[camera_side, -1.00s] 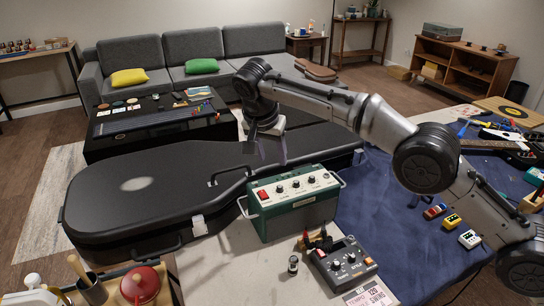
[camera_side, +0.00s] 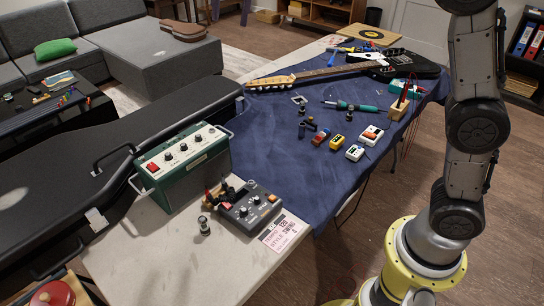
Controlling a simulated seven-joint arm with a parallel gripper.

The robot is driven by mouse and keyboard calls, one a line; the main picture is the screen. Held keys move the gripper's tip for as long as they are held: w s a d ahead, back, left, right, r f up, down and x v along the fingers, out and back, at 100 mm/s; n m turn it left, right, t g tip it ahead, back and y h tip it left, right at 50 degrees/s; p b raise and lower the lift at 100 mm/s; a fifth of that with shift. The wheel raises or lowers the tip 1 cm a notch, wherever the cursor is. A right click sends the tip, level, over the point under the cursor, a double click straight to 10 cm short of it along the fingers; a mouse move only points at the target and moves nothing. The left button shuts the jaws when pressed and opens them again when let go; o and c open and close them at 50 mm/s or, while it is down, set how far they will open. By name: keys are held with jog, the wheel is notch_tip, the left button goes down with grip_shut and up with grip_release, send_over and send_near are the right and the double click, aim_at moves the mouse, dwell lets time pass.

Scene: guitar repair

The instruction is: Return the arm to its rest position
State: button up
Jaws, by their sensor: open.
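My arm (camera_side: 470,130) stands nearly upright at the right of the view, rising from my yellow-ringed base (camera_side: 425,255) beside the table. Its upper end runs out of the top of the picture, so my gripper is not in view. Whether anything is in it cannot be seen.
The blue mat (camera_side: 270,165) bears an electric guitar (camera_side: 395,66), a soldering iron (camera_side: 350,106) and several small pedals (camera_side: 371,135). A green amplifier (camera_side: 185,160), a grey box with knobs (camera_side: 248,205) and a black guitar case (camera_side: 50,190) are at the left. My arm is clear of them.

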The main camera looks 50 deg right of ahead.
jog(key=s+d+f+n+t, duration=0.15)
jog(key=s+d, duration=0.25)
jog(key=s, duration=0.6)
jog(key=s+d+f+n+g, duration=0.15)
jog(key=s+d, duration=0.25)
jog(key=s, duration=0.7)
jog(key=s+f+n+y, duration=0.1)
jog(key=s+f+n, duration=0.3)
jog(key=f, duration=0.3)
jog(key=s+a+f+n+y, duration=0.1)
jog(key=s+f+n, duration=0.2)
jog(key=s+f, duration=0.3)
jog(key=shift+a+f+n+t, duration=0.2)
jog(key=shift+f+n+t, duration=0.2)
jog(key=shift+f, duration=0.4)
